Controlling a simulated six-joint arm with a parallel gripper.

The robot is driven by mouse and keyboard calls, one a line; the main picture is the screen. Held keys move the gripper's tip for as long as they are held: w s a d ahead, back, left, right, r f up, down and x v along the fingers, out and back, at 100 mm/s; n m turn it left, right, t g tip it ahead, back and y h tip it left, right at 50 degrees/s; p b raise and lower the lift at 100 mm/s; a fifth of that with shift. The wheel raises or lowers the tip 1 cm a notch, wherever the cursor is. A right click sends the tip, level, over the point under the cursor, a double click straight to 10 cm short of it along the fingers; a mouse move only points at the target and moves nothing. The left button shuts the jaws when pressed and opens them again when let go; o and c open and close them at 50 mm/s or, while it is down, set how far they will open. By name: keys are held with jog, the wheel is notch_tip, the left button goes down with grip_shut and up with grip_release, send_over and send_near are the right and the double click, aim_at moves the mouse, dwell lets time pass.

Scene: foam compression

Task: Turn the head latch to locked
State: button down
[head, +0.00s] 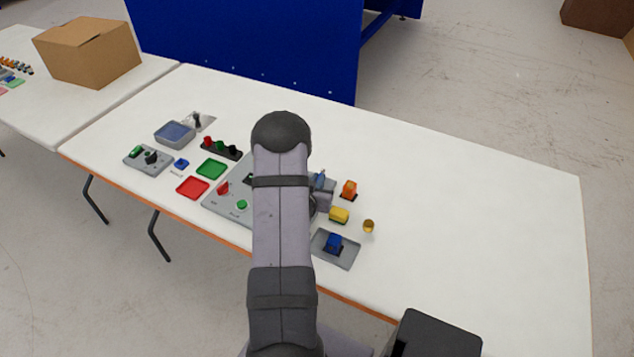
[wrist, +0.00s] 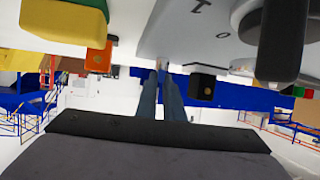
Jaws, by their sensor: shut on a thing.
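The grey machine panel (head: 220,205) lies on the white table, with my arm across its right part in the head view. In the wrist view a grey housing (wrist: 185,35) with I and O marks fills the top, beside a large dark knob or lever (wrist: 283,40). My gripper (wrist: 161,72) has its two bluish fingers close together, the tips at the housing's lower edge. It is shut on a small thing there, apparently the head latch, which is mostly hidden. I cannot tell the latch's angle. In the head view my arm hides most of the gripper.
An orange block (head: 348,189), a yellow block (head: 339,215) and a brass cylinder (head: 368,226) stand right of the machine. A blue block (head: 333,243) sits in a grey tray (head: 349,259). Red (head: 192,188) and green (head: 212,169) trays lie left. The table's right side is clear.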

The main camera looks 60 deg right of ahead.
jog(key=shift+s+d+r+n+t+b, duration=0.1)
jog(key=shift+n+t+b, duration=0.15)
jog(key=shift+n+t, duration=0.25)
jog(key=shift+s+d+n+t+b, duration=0.1)
jog(key=shift+n+t+b, duration=0.15)
jog(key=shift+n+t, duration=0.2)
jog(key=shift+a+t, duration=0.1)
jog(key=shift+t, duration=0.15)
jog(key=c, duration=1.9)
grip_release()
jog(key=shift+o, duration=0.2)
jog(key=shift+a, duration=0.1)
jog(key=shift+a, duration=0.1)
jog(key=shift+b+v, duration=0.7)
jog(key=shift+v, duration=2.75)
jog(key=shift+r, duration=0.25)
